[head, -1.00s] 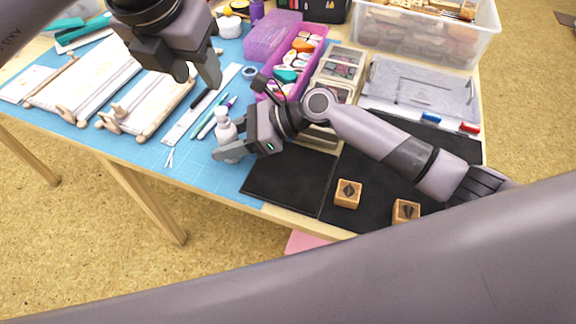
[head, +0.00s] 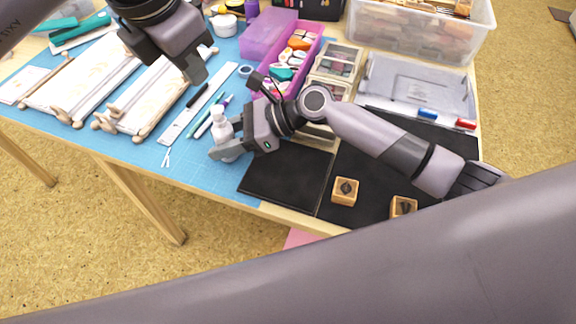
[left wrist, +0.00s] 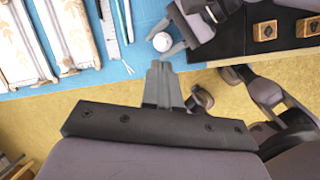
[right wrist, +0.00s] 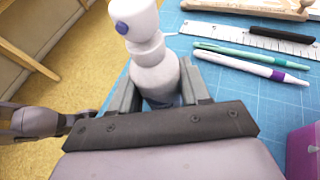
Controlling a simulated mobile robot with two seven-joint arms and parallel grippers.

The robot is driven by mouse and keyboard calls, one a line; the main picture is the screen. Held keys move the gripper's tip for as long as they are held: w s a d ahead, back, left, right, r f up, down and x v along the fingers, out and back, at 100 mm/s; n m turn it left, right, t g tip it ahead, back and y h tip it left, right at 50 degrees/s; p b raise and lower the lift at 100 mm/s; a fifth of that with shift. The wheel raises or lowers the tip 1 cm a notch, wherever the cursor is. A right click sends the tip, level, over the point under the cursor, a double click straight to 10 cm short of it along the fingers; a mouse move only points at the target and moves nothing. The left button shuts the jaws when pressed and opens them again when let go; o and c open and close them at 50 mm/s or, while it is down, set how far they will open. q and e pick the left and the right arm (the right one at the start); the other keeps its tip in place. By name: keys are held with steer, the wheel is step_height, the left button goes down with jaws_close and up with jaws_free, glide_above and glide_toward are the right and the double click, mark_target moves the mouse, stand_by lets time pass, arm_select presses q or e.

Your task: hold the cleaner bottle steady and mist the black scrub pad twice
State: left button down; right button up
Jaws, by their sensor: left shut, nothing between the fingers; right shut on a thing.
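The cleaner bottle (head: 222,130) is white with a small blue spot on its head, and stands upright on the blue mat. It also shows in the right wrist view (right wrist: 152,72) and from above in the left wrist view (left wrist: 162,42). My right gripper (head: 226,152) is shut around its lower body. My left gripper (head: 198,76) is shut and empty, above and a little left of the bottle, apart from it. A flat black pad (head: 286,174), apparently the scrub pad, lies right of the bottle at the table's front edge.
A larger black mat (head: 375,168) with two wooden stamp blocks (head: 345,191) lies right of the pad. Pens (head: 208,122), a ruler (head: 183,128) and wooden racks lie left. A purple box (head: 300,62) stands behind my right gripper.

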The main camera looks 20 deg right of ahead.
mark_target(218, 107)
arm_select(q)
steer(key=shift+w+d+f+m+g, duration=0.4)
steer(key=shift+f+m, duration=0.7)
steer(key=shift+m, duration=4.15)
steer(key=shift+w+d+f+m+g, duration=0.1)
steer(key=shift+w+f+m, duration=0.75)
steer(key=shift+m, duration=4.45)
steer(key=shift+w+d+f+m+g, duration=0.25)
steer(key=shift+f+m, duration=1.15)
steer(key=shift+m, duration=3.85)
steer(key=shift+f, duration=0.3)
